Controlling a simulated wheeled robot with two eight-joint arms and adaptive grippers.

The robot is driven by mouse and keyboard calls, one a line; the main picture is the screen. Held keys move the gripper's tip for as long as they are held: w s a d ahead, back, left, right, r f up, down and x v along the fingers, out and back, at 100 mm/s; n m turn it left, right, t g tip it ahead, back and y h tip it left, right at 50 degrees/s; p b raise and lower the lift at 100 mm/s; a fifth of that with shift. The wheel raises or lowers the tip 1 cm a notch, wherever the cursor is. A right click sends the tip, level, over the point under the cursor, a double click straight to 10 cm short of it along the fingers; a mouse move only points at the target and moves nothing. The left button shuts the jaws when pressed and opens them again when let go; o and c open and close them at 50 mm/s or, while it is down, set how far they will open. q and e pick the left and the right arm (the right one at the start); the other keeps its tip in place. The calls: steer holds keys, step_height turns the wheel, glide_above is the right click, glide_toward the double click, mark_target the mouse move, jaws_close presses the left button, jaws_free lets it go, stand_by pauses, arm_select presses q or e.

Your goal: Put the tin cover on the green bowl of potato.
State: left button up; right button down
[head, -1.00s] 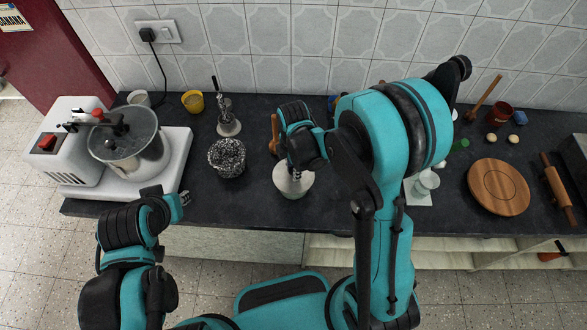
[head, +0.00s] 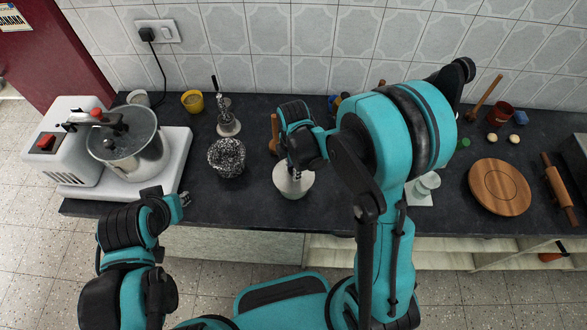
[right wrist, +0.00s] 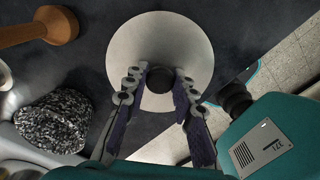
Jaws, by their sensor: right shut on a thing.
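The tin cover (head: 286,186) is a pale metal disc near the counter's front edge; in the right wrist view the cover (right wrist: 160,32) has a dark round knob (right wrist: 159,79). My right gripper (right wrist: 160,82) is shut on this knob, its two fingers on either side. In the head view my right gripper (head: 294,174) points down over the cover. A pale greenish bowl side (head: 293,197) shows just under the cover's front edge. I cannot tell whether they touch. The potato is hidden. My left gripper (head: 184,199) is at the counter's front edge, apart from these; its jaw opening is unclear.
A speckled black-and-white pot (head: 227,158) stands left of the cover, and a brown wooden tool (head: 274,138) stands behind it. A white machine with a metal pot (head: 130,150) is at the far left. A round wooden board (head: 498,187) lies on the right.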

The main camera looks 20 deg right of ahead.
steer(key=shift+f+b, duration=0.65)
steer(key=c, duration=1.2)
jaws_free()
steer(key=shift+o, duration=0.2)
step_height(320, 180, up, 12)
steer(key=s+d+r+m+t+b, duration=0.1)
steer(key=s+m, duration=0.4)
steer(key=m, duration=0.5)
steer(key=s+d+r+m+t+b, duration=0.1)
steer(key=s+d+m+t, duration=0.3)
steer(key=m, duration=0.6)
steer(key=shift+s+t+b, duration=0.6)
steer(key=shift+s+t, duration=0.35)
steer(key=shift+t, duration=0.05)
